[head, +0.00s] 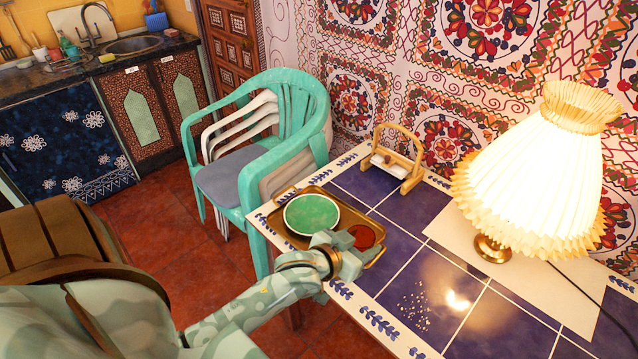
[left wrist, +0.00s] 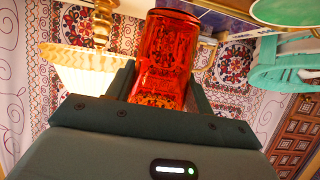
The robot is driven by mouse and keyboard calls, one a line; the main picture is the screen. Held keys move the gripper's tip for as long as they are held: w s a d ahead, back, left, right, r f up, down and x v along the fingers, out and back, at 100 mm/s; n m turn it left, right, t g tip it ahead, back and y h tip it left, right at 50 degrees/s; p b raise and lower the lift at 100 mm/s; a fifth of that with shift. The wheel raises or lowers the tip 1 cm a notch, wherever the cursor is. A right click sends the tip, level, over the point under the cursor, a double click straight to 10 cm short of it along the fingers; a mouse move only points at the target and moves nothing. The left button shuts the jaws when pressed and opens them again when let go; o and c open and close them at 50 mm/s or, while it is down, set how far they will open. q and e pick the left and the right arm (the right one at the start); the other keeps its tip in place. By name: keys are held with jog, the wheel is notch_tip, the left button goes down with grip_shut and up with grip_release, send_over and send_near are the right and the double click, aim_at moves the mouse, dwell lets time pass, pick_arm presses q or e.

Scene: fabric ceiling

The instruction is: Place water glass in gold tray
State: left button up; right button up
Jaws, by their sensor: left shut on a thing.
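The water glass is red, see-through and patterned. In the left wrist view the glass (left wrist: 162,55) stands between the fingers of my left gripper (left wrist: 160,85). In the head view its round red top (head: 363,236) shows between the fingers of my left gripper (head: 350,246), which is shut on it. The gold tray (head: 350,214) lies on the near left corner of the tiled table, with a green plate (head: 311,214) on it. The glass appears over the tray's right end, beside the plate. Its base is hidden, so I cannot tell whether it touches the tray. My right gripper is not in view.
A wooden holder (head: 398,160) stands behind the tray. A lit, pleated lamp (head: 535,170) stands on the right on a white sheet (head: 480,257). Crumbs (head: 415,308) lie on the tiles. Stacked chairs (head: 265,140) stand left of the table.

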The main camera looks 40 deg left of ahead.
pick_arm(q)
jog(key=w+a+f+b, duration=0.2)
jog(key=w+f, duration=0.1)
jog(key=f, duration=0.1)
jog(key=w+a+f+b, duration=0.3)
jog(key=f, duration=0.1)
jog(key=w+a+f+b, duration=0.2)
jog(key=w+a+f, duration=0.1)
jog(key=w+f, duration=0.1)
jog(key=shift+a+f, duration=0.25)
jog(key=shift+f, duration=0.2)
jog(key=shift+r, duration=0.15)
jog(key=o, duration=0.6)
jog(key=shift+f, duration=0.2)
jog(key=o, duration=0.4)
